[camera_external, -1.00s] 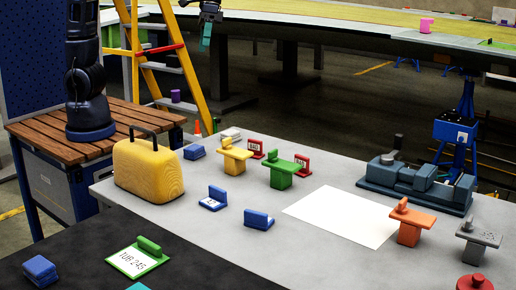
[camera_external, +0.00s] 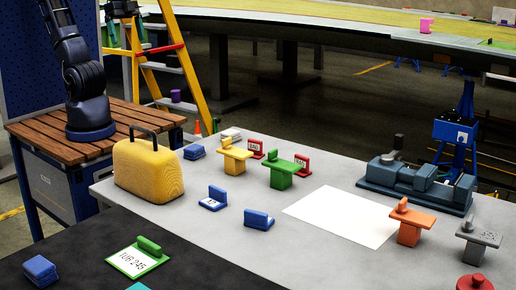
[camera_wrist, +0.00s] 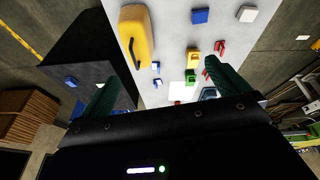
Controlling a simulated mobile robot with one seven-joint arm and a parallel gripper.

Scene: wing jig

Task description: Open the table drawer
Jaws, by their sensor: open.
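My gripper (camera_external: 125,30) is at the top left in the external view, raised near the yellow ladder. In the wrist view, its two green fingers are wide apart with nothing between them (camera_wrist: 160,72). The grey table (camera_external: 285,245) fills the middle of the external view. It also shows below the gripper in the wrist view (camera_wrist: 172,40). I cannot make out a drawer or a handle on this table. The wood-topped bench (camera_external: 140,118) under my arm has a grey-blue panel (camera_external: 50,185) on its side; whether that is a drawer front is unclear.
A yellow case (camera_external: 148,172) stands on the grey table's left end. Several small coloured blocks, a white sheet (camera_external: 340,216) and a blue-grey vise (camera_external: 415,182) lie on the table. The yellow ladder (camera_external: 185,70) stands behind the bench.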

